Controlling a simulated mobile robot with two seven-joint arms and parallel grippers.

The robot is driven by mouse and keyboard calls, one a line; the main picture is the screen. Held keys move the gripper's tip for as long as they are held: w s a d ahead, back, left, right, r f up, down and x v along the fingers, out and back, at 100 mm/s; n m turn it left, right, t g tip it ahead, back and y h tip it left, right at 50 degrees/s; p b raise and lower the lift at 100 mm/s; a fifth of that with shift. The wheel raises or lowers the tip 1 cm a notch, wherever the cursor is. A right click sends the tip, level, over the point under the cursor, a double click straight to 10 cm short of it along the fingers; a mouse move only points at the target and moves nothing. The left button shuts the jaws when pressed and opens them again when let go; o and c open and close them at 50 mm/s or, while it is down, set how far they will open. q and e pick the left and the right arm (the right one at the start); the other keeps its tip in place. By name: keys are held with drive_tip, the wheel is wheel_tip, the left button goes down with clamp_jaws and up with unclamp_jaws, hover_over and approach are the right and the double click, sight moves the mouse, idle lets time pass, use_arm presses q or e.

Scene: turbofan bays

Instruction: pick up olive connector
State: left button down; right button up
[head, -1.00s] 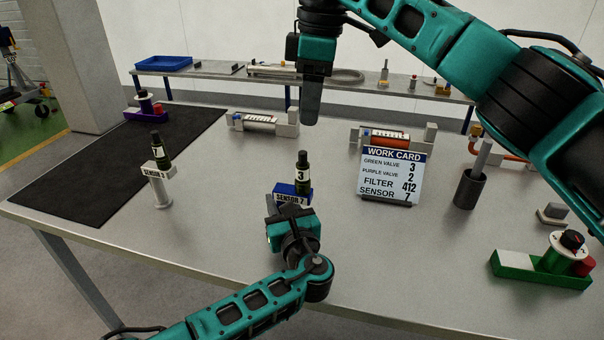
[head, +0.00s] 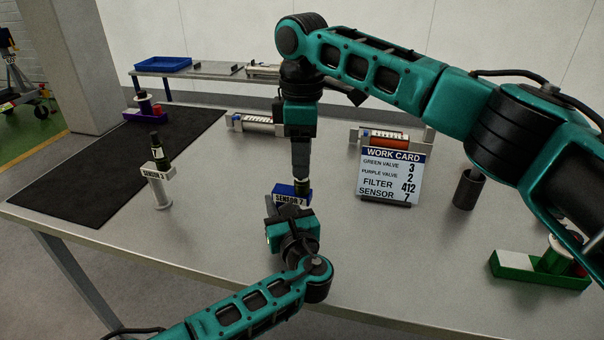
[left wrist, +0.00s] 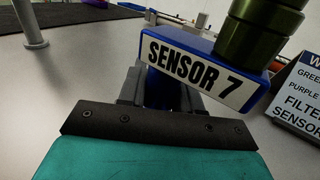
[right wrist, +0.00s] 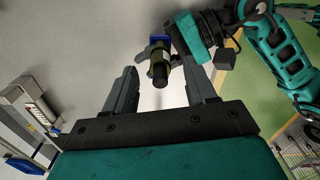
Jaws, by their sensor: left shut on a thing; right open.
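An olive connector with a dark top stands in the blue holder (left wrist: 205,70) labelled SENSOR 7. It shows large in the left wrist view (left wrist: 262,28) and from above in the right wrist view (right wrist: 160,66); in the head view my right gripper mostly hides it. My left gripper (head: 274,208) is shut on the blue holder's stem below the label. My right gripper (head: 301,178) points down over the holder, open, with the connector showing between its fingers, not gripped. A second olive connector (head: 157,150) stands on the white SENSOR 3 post (head: 160,188).
The work card (head: 391,176) stands right of the holder and reads SENSOR 7. A dark cup (head: 467,190) and a green tray (head: 540,272) are farther right. A black mat (head: 95,178) lies at left. White cradles (head: 250,122) stand behind.

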sight(301, 186)
wheel_tip(301, 186, down, 2)
drive_tip(key=shift+f, duration=0.1)
clamp_jaws()
idle(0.5)
